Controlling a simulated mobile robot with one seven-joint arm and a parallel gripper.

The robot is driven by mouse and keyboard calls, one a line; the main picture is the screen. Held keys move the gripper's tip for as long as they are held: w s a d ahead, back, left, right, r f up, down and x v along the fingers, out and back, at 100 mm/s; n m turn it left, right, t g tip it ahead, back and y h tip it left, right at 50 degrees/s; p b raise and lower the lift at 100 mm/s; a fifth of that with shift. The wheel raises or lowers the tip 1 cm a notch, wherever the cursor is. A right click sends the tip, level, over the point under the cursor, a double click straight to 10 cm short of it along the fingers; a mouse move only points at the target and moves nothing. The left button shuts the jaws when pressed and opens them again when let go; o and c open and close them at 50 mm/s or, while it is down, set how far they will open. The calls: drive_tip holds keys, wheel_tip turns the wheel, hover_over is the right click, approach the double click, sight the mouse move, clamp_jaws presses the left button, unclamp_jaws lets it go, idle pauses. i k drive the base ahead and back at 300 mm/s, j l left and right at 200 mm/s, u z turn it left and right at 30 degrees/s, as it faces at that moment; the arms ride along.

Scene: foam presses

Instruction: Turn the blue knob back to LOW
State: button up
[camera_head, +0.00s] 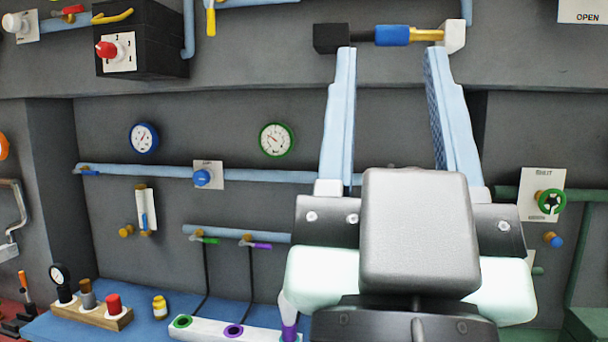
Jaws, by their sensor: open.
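The blue knob (202,177) sits on a pale label plate (212,168) on the light blue pipe, left of centre in the head view. The lettering on the plate is too small to read, so I cannot tell its setting. My gripper (389,45) is open, with its two light blue fingers pointing up in the picture. It is to the right of the blue knob and clear of it. A blue collar on a bar (393,36) appears between the fingertips; I cannot tell whether they touch the bar.
Gauges with blue (143,138) and green (277,140) rims hang above the pipe. A black box with a red knob (106,49) juts out at upper left. A green handwheel (550,201) is at right. Below are a wooden block with pegs (104,317) and a small yellow bottle (160,307).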

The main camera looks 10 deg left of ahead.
sight(200, 177)
drive_tip(key=k+l+u, duration=0.1)
drive_tip(key=l+u, duration=0.4)
drive_tip(key=k+l+u, duration=0.15)
drive_tip(key=l+u, duration=0.15)
drive_tip(key=u, duration=0.2)
drive_tip(key=i+j+z, duration=0.15)
drive_tip(key=i+j, duration=0.15)
drive_tip(key=i, duration=0.35)
drive_tip(key=i+j+z, duration=0.1)
drive_tip(key=i+j, duration=0.3)
drive_tip(key=i, duration=0.25)
drive_tip(key=i+j+z, duration=0.15)
drive_tip(key=i+j, duration=0.3)
drive_tip(key=i, duration=0.2)
